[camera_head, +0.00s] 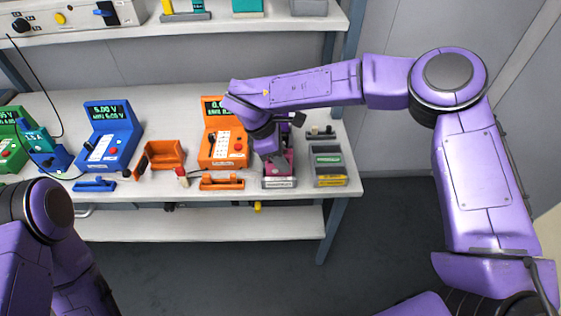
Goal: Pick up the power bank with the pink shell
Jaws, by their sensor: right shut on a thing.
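The power bank with the pink shell (290,169) is at the right part of the bench, in or just above a grey holder (279,184) with a pale front label. My right gripper (278,158) reaches down from above and is shut on it. The gripper and wrist hide much of its top, and I cannot tell whether it still touches the holder. My left arm shows at the lower left, but its gripper is out of view.
Right of it stands a grey holder (328,181) with a green item and yellow label. An orange meter (218,150), orange cradle (163,156), blue meter (108,137) and green meter (12,140) stand to the left. A shelf (225,24) crosses above.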

